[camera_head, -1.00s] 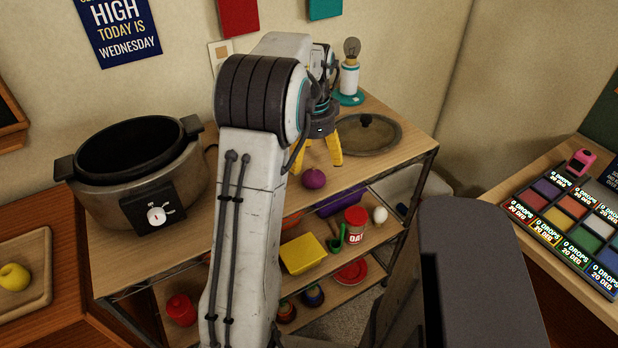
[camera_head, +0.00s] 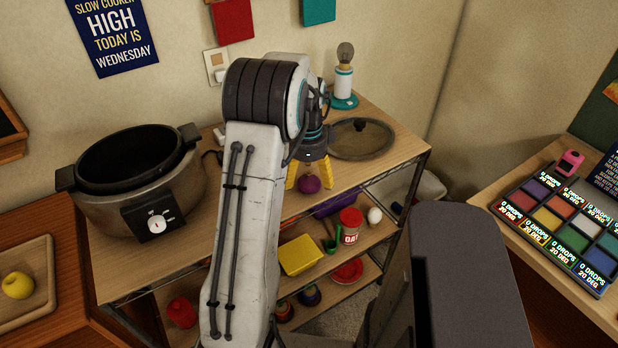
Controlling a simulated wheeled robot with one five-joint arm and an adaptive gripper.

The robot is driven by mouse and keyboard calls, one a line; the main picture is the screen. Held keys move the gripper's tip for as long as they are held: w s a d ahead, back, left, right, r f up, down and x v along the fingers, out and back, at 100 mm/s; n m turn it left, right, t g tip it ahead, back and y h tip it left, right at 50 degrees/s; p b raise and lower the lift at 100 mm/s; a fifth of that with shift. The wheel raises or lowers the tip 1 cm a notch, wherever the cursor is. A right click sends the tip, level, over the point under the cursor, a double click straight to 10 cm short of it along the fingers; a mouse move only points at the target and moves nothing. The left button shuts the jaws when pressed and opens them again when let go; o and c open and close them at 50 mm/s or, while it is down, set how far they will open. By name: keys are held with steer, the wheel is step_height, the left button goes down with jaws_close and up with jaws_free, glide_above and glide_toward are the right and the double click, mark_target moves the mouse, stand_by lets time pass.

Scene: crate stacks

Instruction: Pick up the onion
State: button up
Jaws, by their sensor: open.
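The purple onion (camera_head: 309,184) sits on the top of the wooden shelf unit, near its front edge. My gripper (camera_head: 306,176) points down just above and around the onion, with its yellow fingers apart. One finger is to the left of the onion and the other to its right. I cannot tell whether either finger touches it. My arm covers part of the shelf to the left of the gripper.
A slow cooker (camera_head: 133,178) stands at the left. A round lid (camera_head: 361,139) and a lamp (camera_head: 344,80) are behind and right of the gripper. Lower shelves hold a yellow box (camera_head: 303,255), an oats can (camera_head: 350,226) and an egg (camera_head: 374,216).

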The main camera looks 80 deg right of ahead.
steer(key=shift+d+f+p, duration=0.1)
steer(key=shift+f+p, duration=0.85)
steer(key=shift+f, duration=0.45)
steer(key=c, duration=1.3)
steer(key=shift+r, duration=0.2)
